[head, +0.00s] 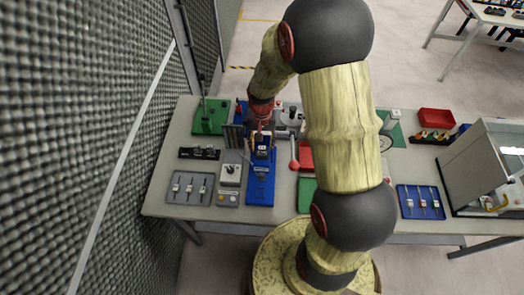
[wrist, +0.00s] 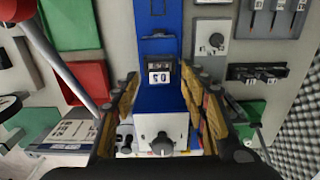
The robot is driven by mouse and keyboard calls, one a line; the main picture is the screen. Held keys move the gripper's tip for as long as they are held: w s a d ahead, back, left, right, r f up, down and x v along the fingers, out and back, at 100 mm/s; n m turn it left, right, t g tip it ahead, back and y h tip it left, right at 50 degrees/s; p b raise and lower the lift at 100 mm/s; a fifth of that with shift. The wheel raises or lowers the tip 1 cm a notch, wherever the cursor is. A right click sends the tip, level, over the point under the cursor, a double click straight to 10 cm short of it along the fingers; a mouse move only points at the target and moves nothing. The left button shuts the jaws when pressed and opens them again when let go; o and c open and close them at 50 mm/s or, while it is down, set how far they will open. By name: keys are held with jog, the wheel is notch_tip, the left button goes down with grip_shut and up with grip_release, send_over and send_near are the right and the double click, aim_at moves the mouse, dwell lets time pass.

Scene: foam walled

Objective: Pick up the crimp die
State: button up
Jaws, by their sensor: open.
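A small dark block with a white numbered label, which looks like the crimp die (wrist: 159,72), sits in a blue bench fixture (wrist: 157,22). In the head view the labelled block (head: 262,151) shows on the blue fixture (head: 260,188), just below my gripper. My gripper (wrist: 158,78) is open. In the wrist view its two fingers stand apart on either side of the block, with a visible gap to each side. Whether the fingertips are level with the block I cannot tell. A pale box with a knob (wrist: 162,133) shows between the fingers, nearer the wrist camera.
A lever with a red ball (head: 294,164) stands right of the fixture. A grey box with a dial (head: 230,174) and a tool tray (head: 189,188) are to its left. A pale cabinet (head: 480,165) stands far right.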

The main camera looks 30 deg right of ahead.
aim_at(262, 152)
jog(key=shift+f, duration=1.4)
jog(key=shift+c, duration=1.3)
grip_shut()
